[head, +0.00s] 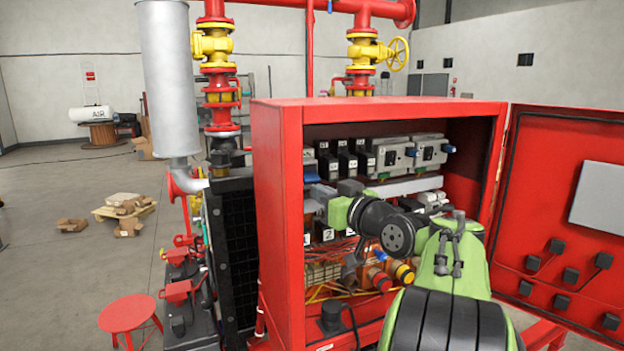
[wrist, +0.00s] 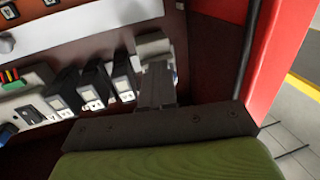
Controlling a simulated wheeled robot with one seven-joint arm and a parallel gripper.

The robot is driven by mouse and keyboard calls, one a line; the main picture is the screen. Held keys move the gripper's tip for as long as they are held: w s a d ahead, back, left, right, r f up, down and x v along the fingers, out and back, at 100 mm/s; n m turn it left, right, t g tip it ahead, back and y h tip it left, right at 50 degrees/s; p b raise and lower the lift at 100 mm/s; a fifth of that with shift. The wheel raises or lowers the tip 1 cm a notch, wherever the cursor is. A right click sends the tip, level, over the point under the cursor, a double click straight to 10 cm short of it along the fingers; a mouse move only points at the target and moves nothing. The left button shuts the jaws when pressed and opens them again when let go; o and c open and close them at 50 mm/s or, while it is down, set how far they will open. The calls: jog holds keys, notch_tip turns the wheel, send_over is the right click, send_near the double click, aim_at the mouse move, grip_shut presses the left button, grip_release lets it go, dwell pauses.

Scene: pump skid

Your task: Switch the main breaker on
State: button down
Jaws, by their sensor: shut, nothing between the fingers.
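The open red cabinet (head: 278,185) holds rows of electrical devices. My gripper (head: 322,193) reaches into its left part, in front of the devices. In the wrist view its dark fingers (wrist: 157,88) are together and empty. Their tips lie over the lower part of a pale grey breaker-like device (wrist: 154,46) at the end of a row; I cannot tell if they touch it. The fingers hide part of it, and its lever position does not show. I cannot read which device is marked as the main breaker.
Several black devices (wrist: 92,85) with white labels stand beside the grey one. Two grey switch units (head: 393,155) sit in the upper row. The cabinet door (head: 560,190) stands open at right. A red stool (head: 128,313) stands at left.

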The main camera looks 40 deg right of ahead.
jog(key=shift+w+a+r, duration=0.1)
jog(key=shift+a+r, duration=0.05)
jog(key=shift+r, duration=0.1)
dwell(0.3)
jog(key=shift+r+p, duration=0.4)
jog(key=shift+r, duration=0.15)
jog(key=shift+r+p, duration=0.45)
jog(key=s+a+f+b, duration=0.1)
jog(key=s+b, duration=0.3)
jog(key=s, duration=0.2)
jog(key=shift+s+a, duration=0.15)
jog(key=shift+a, duration=0.2)
